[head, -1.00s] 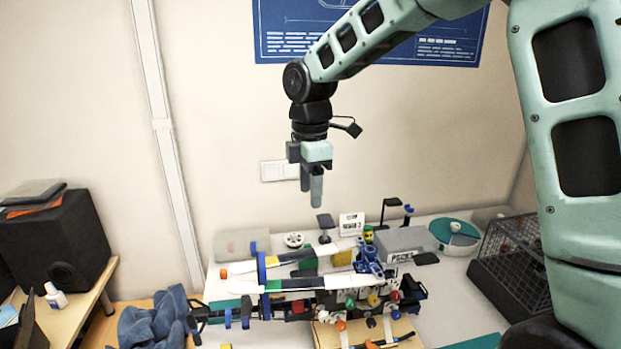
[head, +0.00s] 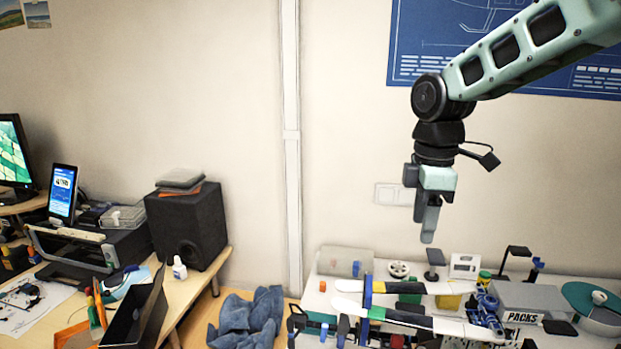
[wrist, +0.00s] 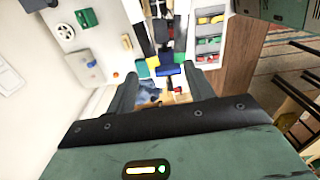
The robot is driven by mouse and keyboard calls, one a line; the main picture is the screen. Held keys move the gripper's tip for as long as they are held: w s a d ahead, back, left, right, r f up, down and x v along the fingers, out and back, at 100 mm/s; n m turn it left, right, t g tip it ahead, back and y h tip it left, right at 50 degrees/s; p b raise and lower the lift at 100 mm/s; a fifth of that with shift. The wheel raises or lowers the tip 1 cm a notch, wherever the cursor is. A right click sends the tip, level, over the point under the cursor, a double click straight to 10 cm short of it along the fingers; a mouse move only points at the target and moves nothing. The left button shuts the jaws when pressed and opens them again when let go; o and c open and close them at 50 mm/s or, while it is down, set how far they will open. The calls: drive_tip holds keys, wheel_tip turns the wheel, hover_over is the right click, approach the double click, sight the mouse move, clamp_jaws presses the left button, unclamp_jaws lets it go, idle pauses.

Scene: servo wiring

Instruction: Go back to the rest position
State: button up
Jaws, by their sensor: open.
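My gripper (head: 428,220) hangs pointing down above the back of the white workbench, in front of the wall. It is empty and well clear of everything on the bench. In the head view its fingers overlap and look like one piece. In the wrist view my gripper (wrist: 160,85) has its two dark fingers spread apart with nothing between them. Below it on the bench is a model aircraft (head: 405,317) with white, black and green wings.
A grey box marked PACKS (head: 535,298) and a round teal-and-white container (head: 597,308) stand at the right. A wooden desk at the left holds a black speaker (head: 188,225) and a printer (head: 88,245). A blue cloth (head: 247,318) lies between. Air around the arm is free.

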drive_tip(key=s+a+f+m, duration=0.2)
drive_tip(key=s+a+f, duration=0.1)
drive_tip(key=s, duration=0.5)
drive_tip(key=s+a+f+m+b, duration=0.1)
drive_tip(key=s+a+f+m, duration=0.2)
drive_tip(key=s, duration=0.6)
drive_tip(key=s+a+f+m, duration=0.2)
drive_tip(key=s+a+f, duration=0.1)
drive_tip(key=s, duration=0.6)
drive_tip(key=shift+a+f+m, duration=0.25)
drive_tip(key=shift+m, duration=0.05)
